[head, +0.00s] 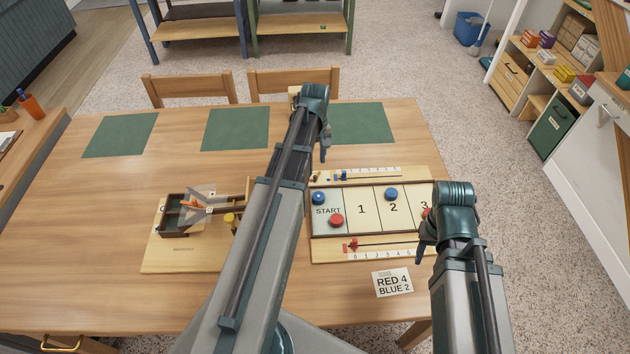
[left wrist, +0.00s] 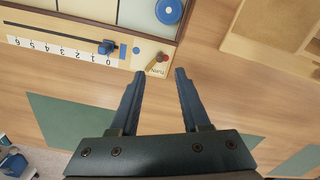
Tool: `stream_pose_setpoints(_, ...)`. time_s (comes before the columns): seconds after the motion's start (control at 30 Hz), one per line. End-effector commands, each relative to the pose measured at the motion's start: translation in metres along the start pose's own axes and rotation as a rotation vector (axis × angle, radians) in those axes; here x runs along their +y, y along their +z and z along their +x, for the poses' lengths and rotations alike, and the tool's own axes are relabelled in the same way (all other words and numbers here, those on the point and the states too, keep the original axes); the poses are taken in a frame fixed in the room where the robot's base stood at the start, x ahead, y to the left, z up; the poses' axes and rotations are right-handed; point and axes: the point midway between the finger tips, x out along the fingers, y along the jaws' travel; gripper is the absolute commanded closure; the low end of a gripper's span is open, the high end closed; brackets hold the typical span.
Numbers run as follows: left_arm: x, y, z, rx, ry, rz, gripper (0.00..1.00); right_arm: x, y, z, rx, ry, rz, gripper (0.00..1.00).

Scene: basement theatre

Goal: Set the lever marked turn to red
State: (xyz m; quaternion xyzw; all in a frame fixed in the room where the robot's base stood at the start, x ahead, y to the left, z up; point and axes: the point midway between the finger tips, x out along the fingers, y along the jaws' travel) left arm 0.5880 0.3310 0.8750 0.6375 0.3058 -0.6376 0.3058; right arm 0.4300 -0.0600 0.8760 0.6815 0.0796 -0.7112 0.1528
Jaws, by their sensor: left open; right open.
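The lever marked turn (left wrist: 155,64) is a small brown piece at the end of the blue scale strip of the game board (head: 361,211). A red spot (left wrist: 163,58) shows at its upper right end in the left wrist view; a blue spot (left wrist: 136,50) lies to its left. I cannot tell if the red is a mark or its tip. My left gripper (left wrist: 160,72) is open and empty, its fingertips framing the lever from above; contact is not visible. In the head view my left gripper (head: 323,152) hangs near that strip. My right gripper (head: 424,250) is open at the board's right side.
Blue and red discs (head: 337,220) lie on the board. A blue slider (head: 344,176) and a red slider (head: 354,244) sit on its scales. A card (head: 392,283) reads RED 4 BLUE 2. A wooden device (head: 160,253) stands left. Green mats (head: 236,129) lie behind.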

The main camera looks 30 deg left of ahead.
Motion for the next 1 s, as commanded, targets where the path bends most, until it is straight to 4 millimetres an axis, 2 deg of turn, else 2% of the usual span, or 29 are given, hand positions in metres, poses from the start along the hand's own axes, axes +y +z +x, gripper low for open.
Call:
stream_pose_setpoints(0.03, 0.000, 0.000, 0.015, 0.000, 0.000, 0.000, 0.53, -0.001, -0.001, 0.015, 0.000, 0.000, 0.000, 0.53)
stream_pose_setpoints(0.4, 0.000, 0.000, 0.064, 0.000, 0.000, 0.000, 0.53, -0.006, -0.004, 0.064, 0.000, 0.000, 0.000, 0.53)
stream_pose_setpoints(0.6, 0.000, 0.000, 0.075, 0.000, 0.000, 0.000, 0.53, -0.007, -0.004, 0.074, 0.000, 0.000, 0.000, 0.53)
stream_pose_setpoints(0.87, 0.000, 0.000, 0.073, 0.000, 0.000, 0.000, 0.53, -0.007, -0.004, 0.073, 0.000, 0.000, 0.000, 0.53)
stream_pose_setpoints(1.0, 0.000, 0.000, 0.074, 0.000, 0.000, 0.000, 0.75, -0.007, -0.004, 0.073, 0.000, 0.000, 0.000, 0.53)
